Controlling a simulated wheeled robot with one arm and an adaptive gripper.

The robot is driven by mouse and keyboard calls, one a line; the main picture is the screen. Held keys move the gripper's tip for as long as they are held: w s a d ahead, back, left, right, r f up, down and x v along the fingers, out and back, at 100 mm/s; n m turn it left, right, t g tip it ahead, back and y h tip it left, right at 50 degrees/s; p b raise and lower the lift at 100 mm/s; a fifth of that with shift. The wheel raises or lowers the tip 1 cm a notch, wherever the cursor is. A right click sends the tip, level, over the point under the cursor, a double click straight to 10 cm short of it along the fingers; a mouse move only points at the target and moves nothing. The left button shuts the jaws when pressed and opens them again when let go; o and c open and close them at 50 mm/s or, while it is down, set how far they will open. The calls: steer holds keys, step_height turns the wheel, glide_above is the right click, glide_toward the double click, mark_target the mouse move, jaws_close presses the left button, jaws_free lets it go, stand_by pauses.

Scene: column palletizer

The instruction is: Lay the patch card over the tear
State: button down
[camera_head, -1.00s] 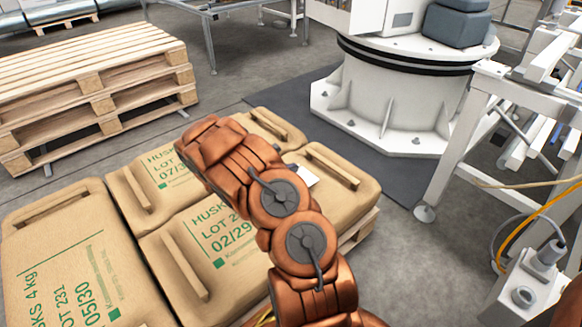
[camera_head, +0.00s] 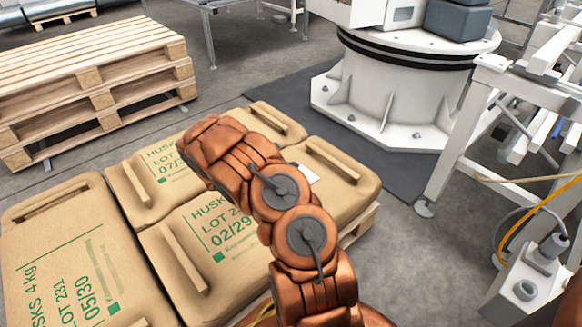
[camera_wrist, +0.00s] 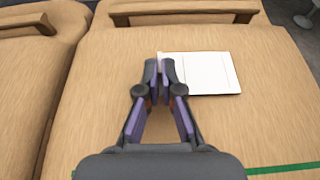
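The white patch card (camera_wrist: 212,73) lies flat or nearly flat on a tan sack (camera_wrist: 270,120) in the wrist view. A small corner of the card (camera_head: 307,173) shows beside my arm in the head view. My gripper (camera_wrist: 164,68) is over the card's left end, its two fingers drawn close together. A thin upright strip seems pinched between the fingertips, and it looks like part of the card. My gripper is hidden behind my arm in the head view. I see no tear; any tear under the card or fingers is hidden.
Several printed tan sacks with raised handles, such as the left sack (camera_head: 75,255), lie close together on a pallet (camera_head: 360,228). Stacked empty pallets (camera_head: 95,85) stand at back left. A white round machine base (camera_head: 400,95) and a white frame (camera_head: 455,150) stand right.

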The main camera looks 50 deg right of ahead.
steer(key=shift+f, duration=0.1)
stand_by(0.3)
steer(key=c, duration=1.2)
jaws_free()
steer(key=shift+c, duration=0.2)
steer(key=v, duration=1.2)
